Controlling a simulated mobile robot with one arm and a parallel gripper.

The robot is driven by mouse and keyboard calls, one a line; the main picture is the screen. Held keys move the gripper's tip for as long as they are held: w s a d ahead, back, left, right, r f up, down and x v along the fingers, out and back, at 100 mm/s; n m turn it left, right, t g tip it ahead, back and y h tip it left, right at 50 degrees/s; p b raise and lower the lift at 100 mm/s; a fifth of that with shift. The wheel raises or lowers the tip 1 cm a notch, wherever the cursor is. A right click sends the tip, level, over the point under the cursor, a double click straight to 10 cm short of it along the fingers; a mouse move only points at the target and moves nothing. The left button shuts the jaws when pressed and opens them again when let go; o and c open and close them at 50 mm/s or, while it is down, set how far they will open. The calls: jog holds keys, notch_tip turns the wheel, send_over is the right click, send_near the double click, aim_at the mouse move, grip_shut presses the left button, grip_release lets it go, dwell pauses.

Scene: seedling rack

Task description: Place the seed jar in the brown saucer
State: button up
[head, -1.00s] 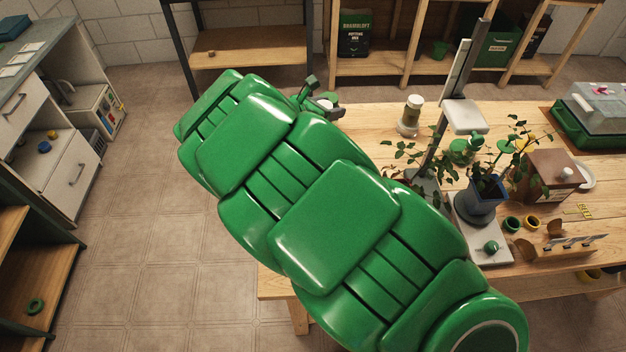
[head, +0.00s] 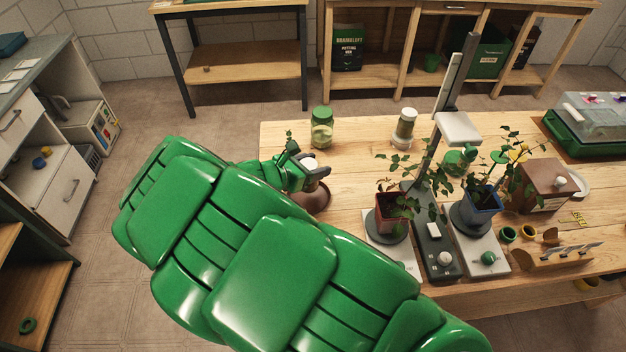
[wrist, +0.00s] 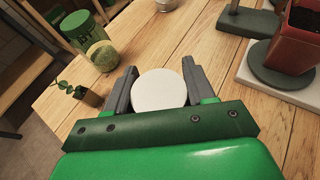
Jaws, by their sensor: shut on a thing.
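My gripper (head: 318,177) is at the left end of the wooden table. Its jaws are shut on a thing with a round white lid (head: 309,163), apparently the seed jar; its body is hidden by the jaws. In the wrist view the white lid (wrist: 160,90) sits between the two grey fingers (wrist: 158,92). The brown saucer (head: 313,203) shows directly below my gripper in the head view, partly covered by it. I cannot tell whether the jar touches it. The saucer is hidden in the wrist view.
A green-lidded jar (head: 321,128) stands behind my gripper, beside a small seedling (wrist: 72,88). Another white-lidded jar (head: 404,127) stands farther right. Potted plants, one in a red-brown pot (head: 388,212), stand on the scale platforms to the right. Table between is clear.

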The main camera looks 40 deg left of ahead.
jog(key=shift+f, duration=2.35)
jog(key=shift+f, duration=0.1)
jog(key=o, duration=1.1)
jog(key=shift+o, duration=0.2)
jog(key=v, duration=1.2)
